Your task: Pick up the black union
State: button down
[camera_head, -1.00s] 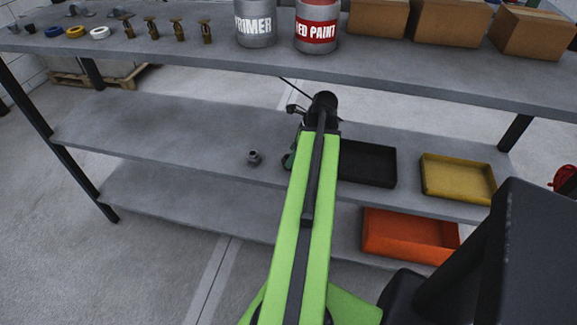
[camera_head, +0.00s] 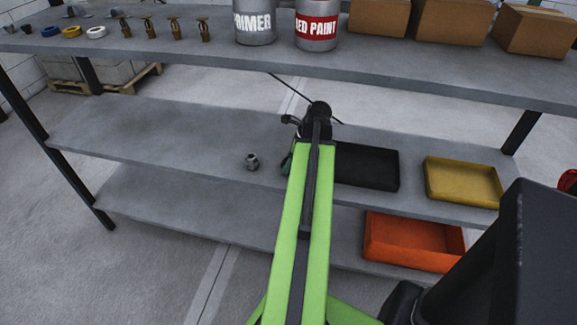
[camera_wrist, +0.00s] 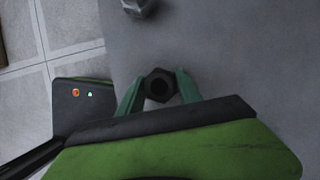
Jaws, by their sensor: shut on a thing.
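The black union (camera_wrist: 160,84) is a dark hexagonal fitting with a round hole, seen from above in the wrist view. My gripper (camera_wrist: 158,86) has its two green fingers on either side of it and is shut on it, above or on the grey shelf; I cannot tell its height. In the head view my arm reaches over the middle shelf (camera_head: 150,140), and the union is hidden behind it. Only a little of my green gripper (camera_head: 287,162) shows there, left of the arm.
A grey metal fitting (camera_head: 252,161) stands on the middle shelf left of my gripper; it also shows in the wrist view (camera_wrist: 138,6). A black tray (camera_head: 367,167) and a yellow tray (camera_head: 462,181) lie to the right. An orange tray (camera_head: 413,242) is on the lower shelf. The top shelf (camera_head: 200,62) overhangs.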

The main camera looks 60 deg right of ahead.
dwell(0.3)
notch_tip(320, 180, up, 10)
jog(key=p, duration=1)
jog(key=shift+r, duration=0.15)
